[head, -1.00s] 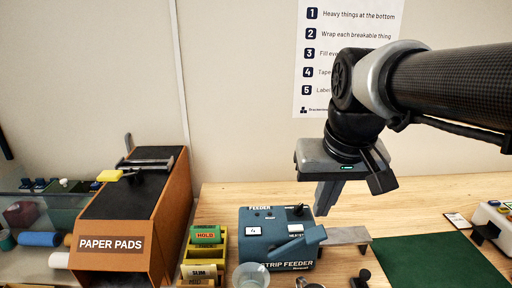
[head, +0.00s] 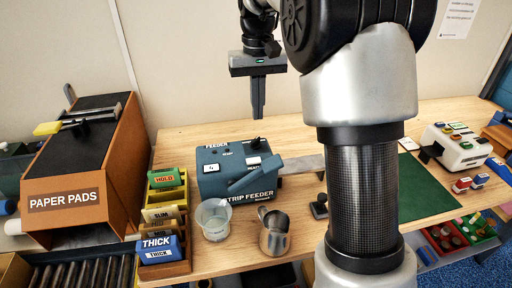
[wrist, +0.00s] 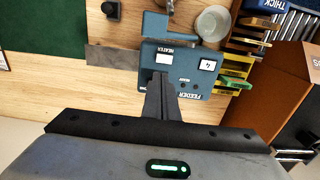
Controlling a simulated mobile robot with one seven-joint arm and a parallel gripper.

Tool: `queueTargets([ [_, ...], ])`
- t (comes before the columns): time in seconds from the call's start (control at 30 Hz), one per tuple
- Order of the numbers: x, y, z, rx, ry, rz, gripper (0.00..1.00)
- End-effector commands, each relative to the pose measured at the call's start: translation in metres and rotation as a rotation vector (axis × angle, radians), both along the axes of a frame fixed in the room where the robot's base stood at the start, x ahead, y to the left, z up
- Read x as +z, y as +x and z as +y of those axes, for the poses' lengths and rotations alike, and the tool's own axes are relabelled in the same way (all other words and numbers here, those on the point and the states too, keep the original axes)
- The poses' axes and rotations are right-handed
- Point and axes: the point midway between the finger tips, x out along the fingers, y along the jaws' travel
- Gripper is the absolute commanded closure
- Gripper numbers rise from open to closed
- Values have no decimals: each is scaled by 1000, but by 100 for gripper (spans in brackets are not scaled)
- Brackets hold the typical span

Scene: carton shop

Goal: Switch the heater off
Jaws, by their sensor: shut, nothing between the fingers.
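The blue-grey strip feeder (head: 226,180) stands on the wooden bench and also shows upside down in the wrist view (wrist: 190,82). Its white heater label (head: 253,161) is readable as HEATER in the wrist view (wrist: 164,58). A black knob or switch (head: 257,142) stands on its top behind that label; in the wrist view the fingers hide that spot. My gripper (head: 258,115) is shut and empty, pointing down above the back right of the feeder, apparently just clear of the black knob. Its fingers (wrist: 162,82) overlap the feeder top beside the heater label.
A clear cup (head: 213,220) and a metal jug (head: 274,232) stand in front of the feeder. Labelled card holders (head: 165,215) and the orange paper pads box (head: 70,190) are on the left. A green mat (head: 415,190) and a white device (head: 455,147) lie right.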

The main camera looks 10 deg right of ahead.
Motion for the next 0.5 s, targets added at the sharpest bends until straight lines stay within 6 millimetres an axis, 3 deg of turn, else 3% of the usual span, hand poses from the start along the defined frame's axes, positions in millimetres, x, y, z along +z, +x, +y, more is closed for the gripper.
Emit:
queueTargets([
  [0.3, -2, 0, 0, 0, 0, 0, 100],
  [0.5, -27, -1, 0, 0, 0, 3, 100],
])
